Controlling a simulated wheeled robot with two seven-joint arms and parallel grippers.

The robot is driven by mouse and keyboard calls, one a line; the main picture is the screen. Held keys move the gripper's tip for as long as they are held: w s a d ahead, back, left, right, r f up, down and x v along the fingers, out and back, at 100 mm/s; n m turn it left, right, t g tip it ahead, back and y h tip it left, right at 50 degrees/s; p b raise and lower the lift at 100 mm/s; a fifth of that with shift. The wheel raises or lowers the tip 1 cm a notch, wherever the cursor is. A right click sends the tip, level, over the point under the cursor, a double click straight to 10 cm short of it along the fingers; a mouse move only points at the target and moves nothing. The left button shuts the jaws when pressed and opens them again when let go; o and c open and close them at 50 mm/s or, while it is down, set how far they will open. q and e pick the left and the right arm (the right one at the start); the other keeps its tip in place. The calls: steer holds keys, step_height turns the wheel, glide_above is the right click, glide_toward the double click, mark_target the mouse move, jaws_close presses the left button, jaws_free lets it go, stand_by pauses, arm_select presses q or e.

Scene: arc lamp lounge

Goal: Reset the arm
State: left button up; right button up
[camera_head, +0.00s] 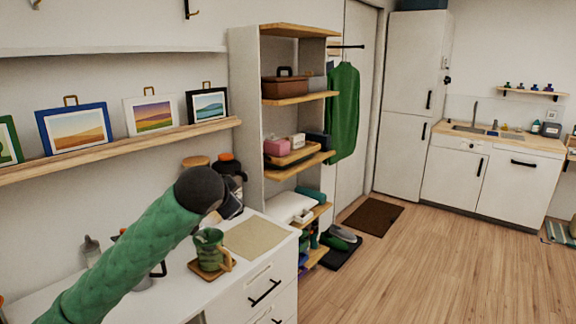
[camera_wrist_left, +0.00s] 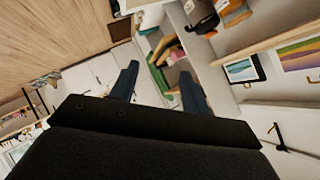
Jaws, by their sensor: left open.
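My left arm, in a green quilted sleeve, reaches in from the left in the head view. Its left gripper (camera_head: 232,207) is over the white counter, partly hidden by the dark wrist. In the left wrist view the two dark fingers of the left gripper (camera_wrist_left: 158,80) are spread apart with nothing between them. A green mug (camera_head: 208,250) with a tan handle stands upright on a wooden coaster (camera_head: 199,272), just below the gripper in the picture. I cannot tell how far apart they are. My right gripper is in neither view.
A beige mat (camera_head: 256,238) lies on the white counter (camera_head: 180,306). Jars with orange lids (camera_head: 228,163) stand behind my wrist. A picture ledge (camera_head: 110,151) runs along the wall. An open shelf unit (camera_head: 246,115) stands beyond the counter. The wooden floor (camera_head: 420,270) at right is clear.

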arm_select(q)
steer(key=s+a+f+n+g, duration=0.1)
steer(key=s+f+n, duration=0.1)
steer(key=s+f, duration=0.65)
steer(key=s+a+f+n+g, duration=0.1)
steer(key=s+f+n+g, duration=0.15)
steer(key=f, duration=1.15)
steer(key=s+a+f+n+g, duration=0.15)
steer(key=s+f, duration=0.45)
steer(key=f, duration=0.6)
steer(key=s+d+f+n+g, duration=0.1)
steer(key=s+f+g, duration=0.1)
steer(key=s+f, duration=0.8)
steer(key=s+d+f+g, duration=0.1)
steer(key=s+f+g, duration=0.2)
steer(key=s+f, duration=0.7)
steer(key=s, duration=0.8)
steer(key=shift+n+g, duration=0.3)
steer(key=shift+n, duration=0.1)
